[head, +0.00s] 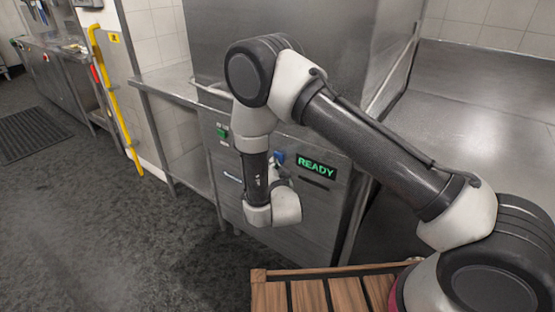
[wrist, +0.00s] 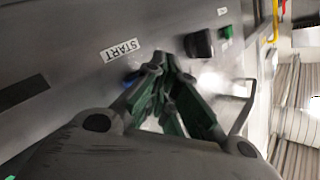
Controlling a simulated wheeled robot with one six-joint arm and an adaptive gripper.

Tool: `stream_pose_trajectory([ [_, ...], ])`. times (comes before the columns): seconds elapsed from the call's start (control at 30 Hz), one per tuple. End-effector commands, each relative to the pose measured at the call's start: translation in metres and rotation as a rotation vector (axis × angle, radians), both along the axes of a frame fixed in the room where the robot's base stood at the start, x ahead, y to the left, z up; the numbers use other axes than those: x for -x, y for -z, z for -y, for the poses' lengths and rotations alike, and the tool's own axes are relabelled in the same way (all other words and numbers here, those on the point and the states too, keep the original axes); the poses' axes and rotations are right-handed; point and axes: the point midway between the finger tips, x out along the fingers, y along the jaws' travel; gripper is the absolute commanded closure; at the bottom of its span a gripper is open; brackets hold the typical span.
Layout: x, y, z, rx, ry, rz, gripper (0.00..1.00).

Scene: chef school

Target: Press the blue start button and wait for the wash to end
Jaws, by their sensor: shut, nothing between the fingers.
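The steel dishwasher front (head: 335,215) carries a lit green display (head: 316,167) reading READY. The blue start button (head: 280,157) shows just left of the display, beside my wrist. In the wrist view, the blue button (wrist: 131,77) is partly hidden behind my fingers, under a white START label (wrist: 119,50). My gripper (wrist: 163,62) is shut and empty, with its fingertips close to the panel beside the blue button. I cannot tell whether they touch it. In the head view my wrist hides most of the gripper.
A green button (head: 222,132) is left on the panel; a black knob (wrist: 199,43) shows near it in the wrist view. A steel counter (head: 470,95) lies right, a yellow rail (head: 115,100) left. A wooden slatted surface (head: 270,292) is at the bottom.

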Motion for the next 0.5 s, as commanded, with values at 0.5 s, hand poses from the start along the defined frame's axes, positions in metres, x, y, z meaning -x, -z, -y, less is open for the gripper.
stream_pose_trajectory([
  [0.5,-0.0050,-0.0001,0.0038,0.000,0.000,0.000,1.00],
])
